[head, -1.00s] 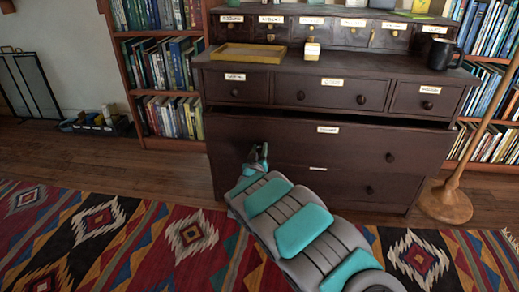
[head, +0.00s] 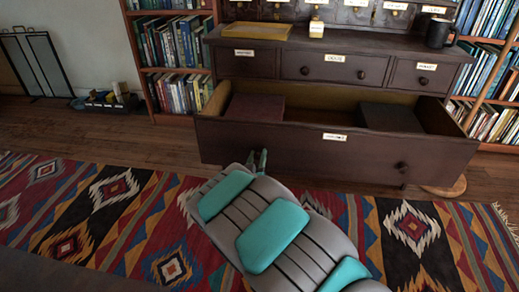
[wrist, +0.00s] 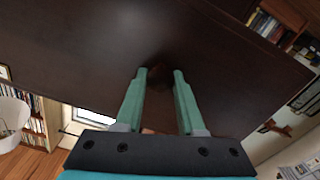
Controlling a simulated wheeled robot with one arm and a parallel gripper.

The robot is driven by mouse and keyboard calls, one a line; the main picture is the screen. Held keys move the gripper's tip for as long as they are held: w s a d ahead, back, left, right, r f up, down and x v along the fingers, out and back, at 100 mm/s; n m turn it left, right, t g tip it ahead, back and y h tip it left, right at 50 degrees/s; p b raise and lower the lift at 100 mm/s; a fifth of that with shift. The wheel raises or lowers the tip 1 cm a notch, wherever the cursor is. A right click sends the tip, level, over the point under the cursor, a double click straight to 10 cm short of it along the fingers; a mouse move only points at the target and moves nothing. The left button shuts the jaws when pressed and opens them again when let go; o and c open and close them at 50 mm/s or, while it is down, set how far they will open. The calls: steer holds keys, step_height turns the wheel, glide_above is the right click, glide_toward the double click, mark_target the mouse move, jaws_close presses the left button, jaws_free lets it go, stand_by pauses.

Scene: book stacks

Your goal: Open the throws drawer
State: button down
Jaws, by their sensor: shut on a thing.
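The wide dark brown drawer (head: 300,153) below the row of small drawers stands pulled well out of the dresser (head: 385,48). Its front carries a white label (head: 334,137), too small to read surely. A round knob (head: 402,167) shows at the right of its front. My gripper (head: 257,158) is at the left part of that front. In the wrist view my gripper (wrist: 160,72) is shut on the drawer's left knob (wrist: 160,76), which sits between the fingertips. The fingers hide part of this knob.
Inside the drawer lie a dark red flat thing (head: 255,107) and a dark thing (head: 389,117). A yellow tray (head: 256,31), a small bottle (head: 316,28) and a black mug (head: 438,33) stand on the dresser. A patterned rug (head: 110,215) covers the floor in front.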

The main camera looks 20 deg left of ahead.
steer(key=shift+v, duration=0.8)
steer(key=c, duration=0.5)
jaws_free()
steer(key=shift+v, duration=3.9)
steer(key=shift+w+d, duration=0.1)
steer(key=shift+w, duration=0.05)
